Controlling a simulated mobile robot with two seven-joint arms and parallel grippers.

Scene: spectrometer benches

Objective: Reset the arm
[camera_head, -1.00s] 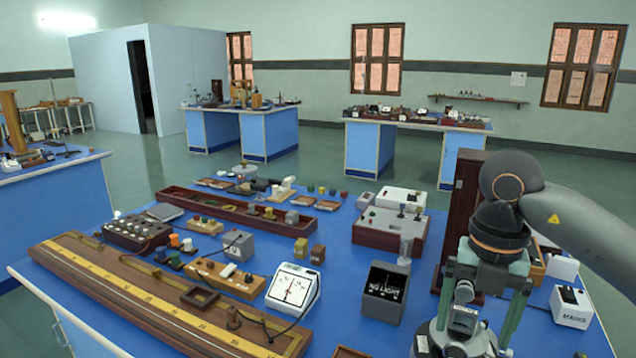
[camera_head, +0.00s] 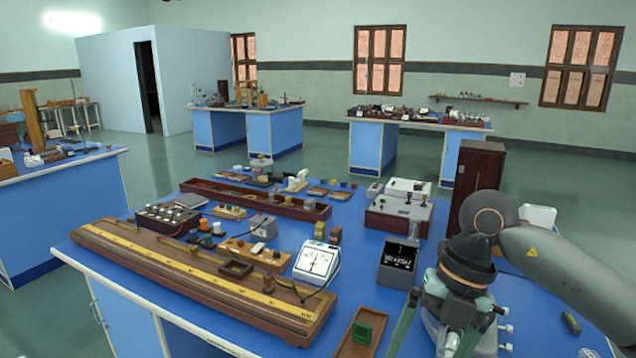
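My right arm (camera_head: 565,265) comes in from the right over the near bench. My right gripper (camera_head: 428,342) hangs at the bottom right, pointing down and tilted. Its two green-grey fingers stand well apart, with their tips close to or past the lower picture edge. No object is seen held between them. A grey metal instrument (camera_head: 500,328) stands just behind and right of the gripper, partly hidden by it. I cannot tell whether they touch. My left gripper is not in view.
The blue bench (camera_head: 345,210) is crowded. A long wooden scale board (camera_head: 190,272) lies at left, a white meter (camera_head: 317,262) and black box (camera_head: 398,264) near the middle. A wooden tray (camera_head: 343,346) holds a green block (camera_head: 361,332). A tall brown cabinet (camera_head: 481,172) stands behind my arm.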

